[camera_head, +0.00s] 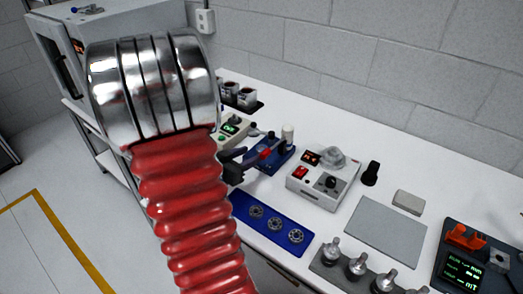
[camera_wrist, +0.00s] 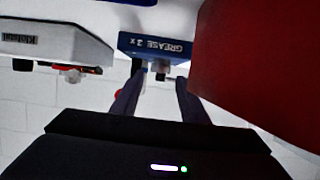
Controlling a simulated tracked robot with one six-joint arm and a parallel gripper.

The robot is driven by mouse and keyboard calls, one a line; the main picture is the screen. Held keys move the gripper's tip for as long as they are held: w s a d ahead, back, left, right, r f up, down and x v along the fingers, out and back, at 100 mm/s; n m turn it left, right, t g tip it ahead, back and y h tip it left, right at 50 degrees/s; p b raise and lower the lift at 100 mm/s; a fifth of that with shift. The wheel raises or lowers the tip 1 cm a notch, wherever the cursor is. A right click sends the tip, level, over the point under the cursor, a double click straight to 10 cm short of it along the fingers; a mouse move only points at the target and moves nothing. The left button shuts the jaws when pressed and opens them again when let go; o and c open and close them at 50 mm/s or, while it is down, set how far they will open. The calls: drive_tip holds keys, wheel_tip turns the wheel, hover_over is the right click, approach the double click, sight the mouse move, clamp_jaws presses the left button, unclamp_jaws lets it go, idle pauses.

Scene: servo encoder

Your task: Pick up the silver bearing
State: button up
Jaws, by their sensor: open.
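Three round silver-grey bearings lie in a row on a blue mat in the head view: a left one (camera_head: 256,211), a middle one (camera_head: 275,224) and a right one (camera_head: 296,236). The blue mat (camera_head: 247,226) lies near the table's front edge. My gripper (camera_head: 250,162) is dark and sits above and behind the mat, close to a blue fixture (camera_head: 270,163). In the wrist view my open gripper (camera_wrist: 158,82) has two dark, parted fingers with nothing held between them. I cannot make out a bearing in the wrist view.
A grey box with a red switch (camera_head: 322,182) stands right of the fixture. A grey plate (camera_head: 386,230) and a row of metal knobbed pieces (camera_head: 357,266) lie further right. In the wrist view, a blue block marked GREASE (camera_wrist: 150,46) appears beyond the fingers.

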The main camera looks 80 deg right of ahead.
sight(259, 150)
drive_tip(key=shift+x, duration=2.35)
drive_tip(key=shift+c, duration=0.2)
drive_tip(key=c, duration=0.9)
drive_tip(key=shift+r, duration=0.15)
drive_tip(key=shift+r, duration=4.9)
drive_tip(key=shift+w, duration=0.1)
